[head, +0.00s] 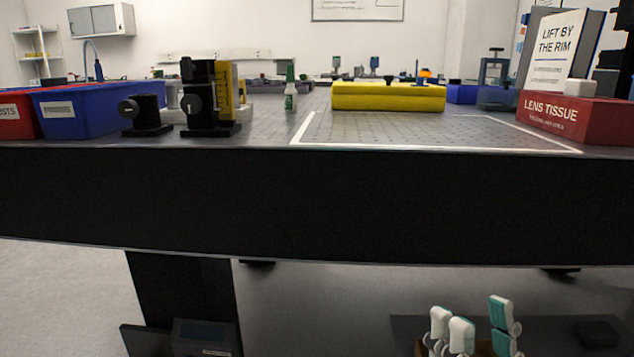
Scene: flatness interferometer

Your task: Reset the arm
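My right gripper (480,322) shows at the bottom of the head view, right of the middle. Its white and teal fingers point up, with two on the left and one on the right. A gap separates the two sides, and I see nothing held between them. The gripper appears below the level of the tabletop's dark front edge (320,205). Its lower part is cut off by the frame. My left gripper is not in view.
A white-outlined area lies bare at the front. Open floor (60,300) shows lower left.

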